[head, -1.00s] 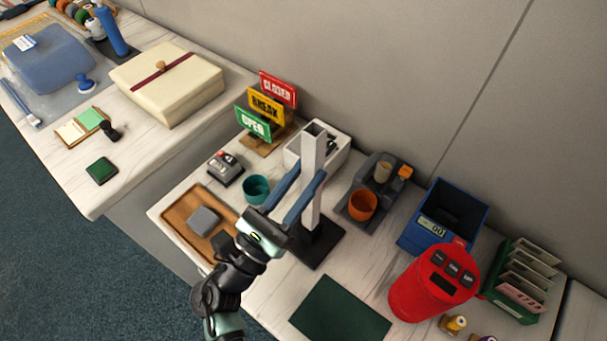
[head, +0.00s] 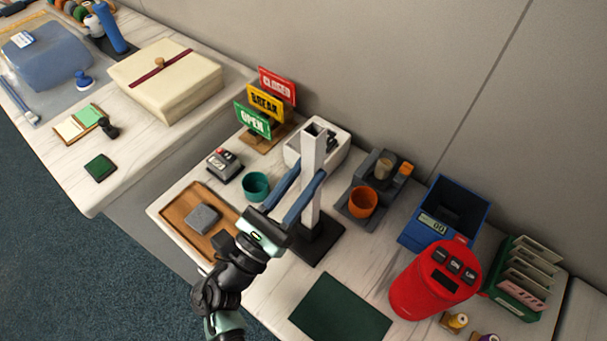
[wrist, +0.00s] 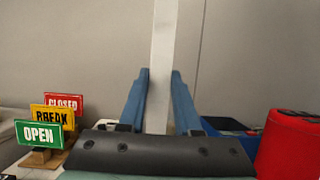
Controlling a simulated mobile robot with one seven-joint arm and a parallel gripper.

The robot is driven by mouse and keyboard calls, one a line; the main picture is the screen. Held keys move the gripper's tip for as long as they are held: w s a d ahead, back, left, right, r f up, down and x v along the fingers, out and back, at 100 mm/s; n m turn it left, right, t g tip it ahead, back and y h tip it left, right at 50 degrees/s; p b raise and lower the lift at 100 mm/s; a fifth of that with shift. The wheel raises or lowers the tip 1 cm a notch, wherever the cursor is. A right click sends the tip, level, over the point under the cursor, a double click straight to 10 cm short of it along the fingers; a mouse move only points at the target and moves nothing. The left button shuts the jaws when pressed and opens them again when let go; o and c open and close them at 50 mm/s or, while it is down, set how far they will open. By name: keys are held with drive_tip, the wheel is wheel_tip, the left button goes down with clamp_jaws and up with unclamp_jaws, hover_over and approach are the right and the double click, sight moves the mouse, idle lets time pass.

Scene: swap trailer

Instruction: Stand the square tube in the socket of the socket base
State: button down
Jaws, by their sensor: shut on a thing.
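The square tube (head: 312,164) is a tall white post with an open square top, upright in the head view. My gripper (head: 304,192) is shut on it at about mid-height, with a blue finger on each side. The tube also shows in the wrist view (wrist: 162,70), rising between the fingers (wrist: 158,95). The socket base (head: 322,245) is a black square plate on the table. The tube's lower end meets the raised middle of the base. I cannot tell how deep it sits, because the socket opening is hidden.
A teal cup (head: 256,186) and a wooden tray (head: 181,211) lie to the left. A white bin (head: 334,157) stands behind the tube. A grey holder with an orange cup (head: 362,202) is to the right. A dark green mat (head: 340,308) lies in front, and a red canister (head: 420,291) stands beyond it.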

drive_tip(key=shift+f, duration=0.25)
drive_tip(key=shift+f+b, duration=0.7)
drive_tip(key=shift+b, duration=0.1)
drive_tip(key=shift+f, duration=0.15)
drive_tip(key=shift+f+b, duration=0.65)
drive_tip(key=shift+f, duration=0.05)
drive_tip(key=shift+f, duration=0.25)
idle(0.5)
unclamp_jaws()
idle(0.6)
drive_tip(key=shift+s+a, duration=0.1)
